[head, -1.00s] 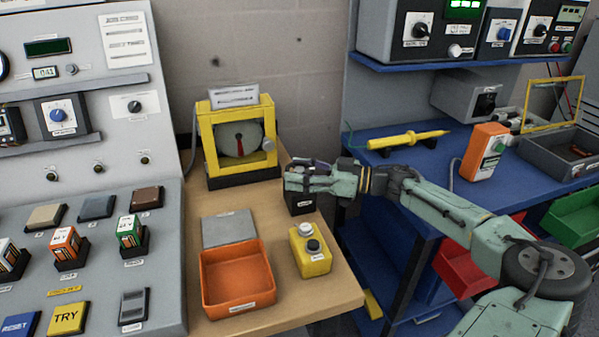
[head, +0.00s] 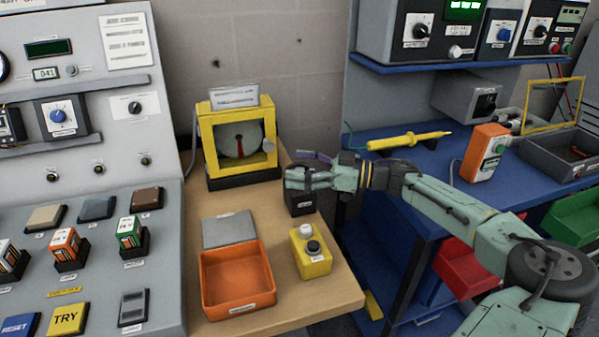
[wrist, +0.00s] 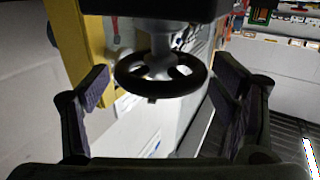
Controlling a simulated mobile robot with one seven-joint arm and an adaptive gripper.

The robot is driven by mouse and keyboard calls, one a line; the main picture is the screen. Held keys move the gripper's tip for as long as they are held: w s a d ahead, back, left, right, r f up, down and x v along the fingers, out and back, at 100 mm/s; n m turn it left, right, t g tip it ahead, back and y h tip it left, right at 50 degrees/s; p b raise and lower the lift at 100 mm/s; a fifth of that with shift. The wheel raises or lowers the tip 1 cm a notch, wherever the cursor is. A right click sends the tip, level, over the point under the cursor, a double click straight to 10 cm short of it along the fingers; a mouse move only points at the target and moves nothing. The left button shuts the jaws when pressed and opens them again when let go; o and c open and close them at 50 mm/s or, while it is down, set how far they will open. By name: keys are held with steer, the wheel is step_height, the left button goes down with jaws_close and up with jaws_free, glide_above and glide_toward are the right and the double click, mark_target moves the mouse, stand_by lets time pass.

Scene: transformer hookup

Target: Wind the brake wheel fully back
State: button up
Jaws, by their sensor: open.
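The brake wheel (wrist: 161,74) is a dark, spoked handwheel on a pale metal stem, in the wrist view. It sits between the two spread fingers of my gripper (wrist: 168,100), with a gap visible on both sides. In the head view my gripper (head: 308,174) is over a small black labelled box (head: 302,203) at the right edge of the wooden table. The wheel itself is hidden there by my gripper.
A yellow-framed dial gauge (head: 240,140) stands behind on the left. An orange tray (head: 236,280), a grey plate (head: 228,229) and a yellow button box (head: 311,254) lie in front. A blue bench (head: 385,185) is to the right.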

mark_target(300, 169)
step_height(300, 169, up, 8)
steer(key=shift+r, duration=0.1)
stand_by(0.4)
steer(key=s+d+f+m+t+h+b, duration=0.4)
steer(key=s+d+f+m+t+h, duration=0.3)
steer(key=f+t, duration=0.25)
steer(key=shift+y, duration=0.7)
steer(key=p+x, duration=0.1)
steer(key=x, duration=0.2)
steer(key=p+x, duration=0.1)
steer(key=x, duration=0.2)
steer(key=p+x, duration=0.1)
steer(key=x, duration=0.3)
steer(key=shift+s+a+r, duration=0.15)
steer(key=shift+s+r, duration=0.05)
steer(key=shift+r, duration=0.1)
steer(key=c, duration=1.2)
steer(key=shift+r+n+g+y+p, duration=0.1)
steer(key=shift+n+g+y+p, duration=0.2)
steer(key=shift+y+p, duration=0.1)
